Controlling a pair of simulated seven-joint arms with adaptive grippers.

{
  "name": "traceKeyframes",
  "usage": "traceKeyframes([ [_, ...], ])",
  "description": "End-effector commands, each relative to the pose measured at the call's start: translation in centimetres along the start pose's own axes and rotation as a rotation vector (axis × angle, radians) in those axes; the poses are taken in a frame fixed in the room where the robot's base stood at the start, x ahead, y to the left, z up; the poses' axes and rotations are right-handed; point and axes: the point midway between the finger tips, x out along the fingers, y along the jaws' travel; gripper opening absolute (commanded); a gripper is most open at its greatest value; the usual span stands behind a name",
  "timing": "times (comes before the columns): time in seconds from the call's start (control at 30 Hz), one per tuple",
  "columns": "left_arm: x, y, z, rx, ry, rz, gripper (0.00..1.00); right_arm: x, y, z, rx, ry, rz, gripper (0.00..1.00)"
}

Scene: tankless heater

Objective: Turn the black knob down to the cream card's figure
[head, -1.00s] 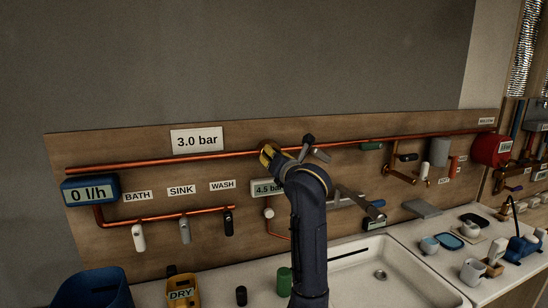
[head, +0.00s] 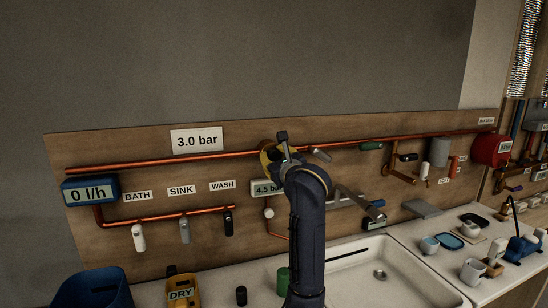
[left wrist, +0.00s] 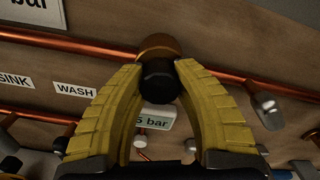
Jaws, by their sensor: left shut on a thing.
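The cream card (head: 196,140) reads 3.0 bar and is fixed on the board above the copper pipe. My left gripper (head: 270,156) is at the pipe, right of the card. In the left wrist view its two yellow fingers (left wrist: 160,70) are closed around the black knob (left wrist: 160,84), one on each side. A brass body (left wrist: 158,47) shows behind the knob on the pipe. The pressure display (head: 267,188) below reads 4.5 bar; it is partly hidden by my arm in the head view and by a finger in the left wrist view (left wrist: 154,118).
A blue flow display (head: 90,190) reads 0 l/h. Three taps, labelled BATH, SINK and WASH, hang from the lower pipe. A grey-handled lever (left wrist: 268,108) is right of the gripper. The sink (head: 375,272) lies below.

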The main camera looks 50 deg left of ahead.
Motion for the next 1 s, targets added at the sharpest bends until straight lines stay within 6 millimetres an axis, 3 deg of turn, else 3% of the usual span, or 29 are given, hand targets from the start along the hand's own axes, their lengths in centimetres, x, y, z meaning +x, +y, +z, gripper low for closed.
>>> traceKeyframes([
  [0.77, 0.01, 0.0, 0.02, -0.091, 0.0, 0.0, 0.01, 0.0, -0.01, 0.01, 0.0, 0.0, 0.0, 0.44],
  [0.8, 0.01, 0.0, 0.02, -0.091, 0.0, 0.0, 0.34, 0.0, -0.01, 0.01, 0.0, 0.0, 0.0, 0.44],
  [1.0, 0.01, 0.0, 0.02, -0.091, 0.0, 0.0, 0.57, 0.0, -0.02, 0.02, 0.0, 0.0, 0.0, 0.44],
])
